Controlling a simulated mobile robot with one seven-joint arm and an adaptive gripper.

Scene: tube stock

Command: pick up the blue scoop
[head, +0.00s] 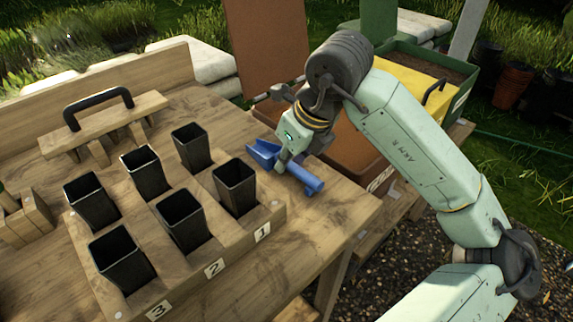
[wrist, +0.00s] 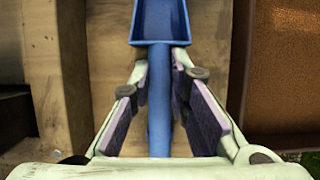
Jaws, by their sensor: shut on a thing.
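The blue scoop (head: 265,152) is at the right end of the wooden bench, its pan toward the back left and its handle (head: 311,184) toward the front right. My gripper (head: 284,164) reaches down over it, with its fingers at the handle just behind the pan. In the wrist view the scoop's pan (wrist: 162,20) is at the top, and the handle runs down between the two fingers (wrist: 160,68). The fingers are shut on the handle near the pan. Whether the scoop still touches the bench I cannot tell.
Left of the scoop, a numbered wooden rack (head: 230,250) holds several black square pots (head: 236,185). A wooden tool with a black handle (head: 98,105) lies behind. A brown bin (head: 352,145) stands close behind and right of my gripper. The bench front right is clear.

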